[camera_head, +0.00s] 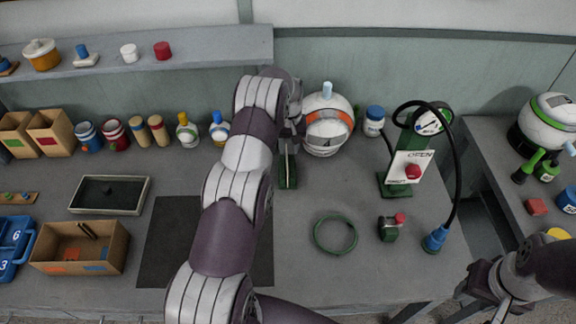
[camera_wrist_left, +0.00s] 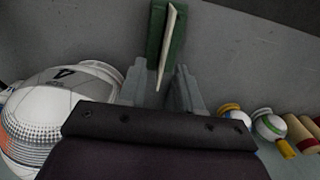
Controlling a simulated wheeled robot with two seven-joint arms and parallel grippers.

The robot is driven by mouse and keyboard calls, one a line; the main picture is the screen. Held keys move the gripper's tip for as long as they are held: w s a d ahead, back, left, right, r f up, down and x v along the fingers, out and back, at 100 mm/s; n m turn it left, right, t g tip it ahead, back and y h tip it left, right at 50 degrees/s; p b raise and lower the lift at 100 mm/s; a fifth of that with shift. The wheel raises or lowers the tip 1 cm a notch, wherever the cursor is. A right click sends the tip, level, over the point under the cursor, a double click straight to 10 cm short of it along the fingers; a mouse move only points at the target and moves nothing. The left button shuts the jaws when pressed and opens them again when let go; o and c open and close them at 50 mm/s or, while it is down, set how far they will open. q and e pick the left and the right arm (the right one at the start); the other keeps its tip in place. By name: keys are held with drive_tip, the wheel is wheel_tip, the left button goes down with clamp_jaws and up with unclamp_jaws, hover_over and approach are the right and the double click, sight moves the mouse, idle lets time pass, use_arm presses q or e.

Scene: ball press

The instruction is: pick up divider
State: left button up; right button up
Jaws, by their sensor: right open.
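A thin cream panel, which looks like the divider (camera_wrist_left: 169,45), stands on edge in a narrow green holder (camera_wrist_left: 156,35) in the left wrist view. In the head view the green holder (camera_head: 288,170) is partly hidden by my left arm. My left gripper (camera_wrist_left: 160,88) is open, its two grey fingers on either side of the panel's near end, with gaps visible. In the head view the left gripper (camera_head: 290,125) is over the holder, beside the white ball machine. My right gripper (camera_head: 482,285) is open and empty at the lower right, off the bench edge.
A white round ball (camera_head: 328,125) with an orange band stands just right of the left gripper; it also shows in the left wrist view (camera_wrist_left: 50,115). Small bottles (camera_head: 188,130) stand to the left. A green ring (camera_head: 335,234) and green press (camera_head: 405,165) are to the right.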

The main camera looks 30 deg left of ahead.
use_arm(q)
drive_tip(key=f, duration=0.1)
drive_tip(key=s+f+p, duration=0.1)
drive_tip(key=f, duration=0.1)
drive_tip(key=shift+a+f, duration=0.15)
drive_tip(key=shift+w+f, duration=0.25)
drive_tip(key=shift+f, duration=0.05)
clamp_jaws()
drive_tip(key=shift+s+r, duration=0.1)
use_arm(e)
drive_tip(key=shift+s+r, duration=0.2)
drive_tip(key=shift+r, duration=0.4)
drive_tip(key=shift+s+r, duration=0.2)
drive_tip(key=shift+r, duration=0.35)
drive_tip(key=shift+w, duration=0.1)
